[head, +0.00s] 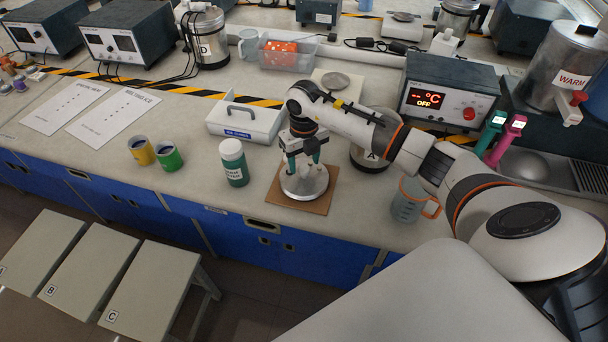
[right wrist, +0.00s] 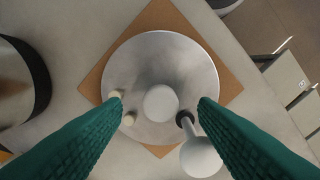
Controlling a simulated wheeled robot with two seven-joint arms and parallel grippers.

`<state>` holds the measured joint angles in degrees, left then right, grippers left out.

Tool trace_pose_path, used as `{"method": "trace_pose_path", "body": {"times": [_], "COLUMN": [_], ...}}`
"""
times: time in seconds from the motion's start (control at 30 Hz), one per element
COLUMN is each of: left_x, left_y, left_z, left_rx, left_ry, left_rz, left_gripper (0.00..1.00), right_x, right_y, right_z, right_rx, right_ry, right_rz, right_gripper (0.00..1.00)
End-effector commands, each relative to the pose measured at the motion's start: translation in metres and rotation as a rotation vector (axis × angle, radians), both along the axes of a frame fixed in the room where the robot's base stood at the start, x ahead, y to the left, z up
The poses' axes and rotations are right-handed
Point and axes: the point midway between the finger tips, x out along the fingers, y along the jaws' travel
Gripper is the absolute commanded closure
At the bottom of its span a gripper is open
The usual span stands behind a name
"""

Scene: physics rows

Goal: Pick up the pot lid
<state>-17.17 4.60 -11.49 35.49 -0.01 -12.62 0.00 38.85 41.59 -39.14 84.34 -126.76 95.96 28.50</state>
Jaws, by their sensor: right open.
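The pot lid (head: 304,187) is a round, shiny metal disc lying on a brown square mat (head: 321,206) at the front of the bench. In the right wrist view the lid (right wrist: 160,55) has a pale round knob (right wrist: 160,103) at its middle, with small pegs around it. My right gripper (head: 303,165) points down just over the lid. In the right wrist view its green fingers (right wrist: 160,105) stand apart on either side of the knob, with gaps to it. Whether the fingertips touch the lid cannot be told. My left gripper is not in view.
A green-labelled jar (head: 234,163) stands left of the mat, with a white handled box (head: 243,123) behind it. A pot marked A (head: 369,158) stands close behind right. A clear jug (head: 408,203) with an orange handle is to the right. Yellow and green cups (head: 168,157) stand left.

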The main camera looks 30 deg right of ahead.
Motion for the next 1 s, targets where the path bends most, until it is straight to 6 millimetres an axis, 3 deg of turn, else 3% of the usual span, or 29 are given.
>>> {"method": "trace_pose_path", "body": {"times": [0.13,0.37,0.7,1.0], "left_x": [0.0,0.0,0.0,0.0], "left_y": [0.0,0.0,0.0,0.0], "left_z": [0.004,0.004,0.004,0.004], "left_rx": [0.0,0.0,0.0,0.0], "left_ry": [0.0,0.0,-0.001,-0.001], "left_rz": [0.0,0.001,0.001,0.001], "left_gripper": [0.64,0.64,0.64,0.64], "right_x": [0.0,0.0,0.0,0.001], "right_y": [0.0,0.0,0.0,0.0], "right_z": [-0.014,-0.017,-0.017,-0.016], "right_rx": [0.001,0.001,0.001,0.001], "right_ry": [0.0,-0.002,-0.002,-0.003], "right_rz": [0.0,0.001,0.0,0.0], "right_gripper": [0.46,0.46,0.99,1.0]}}
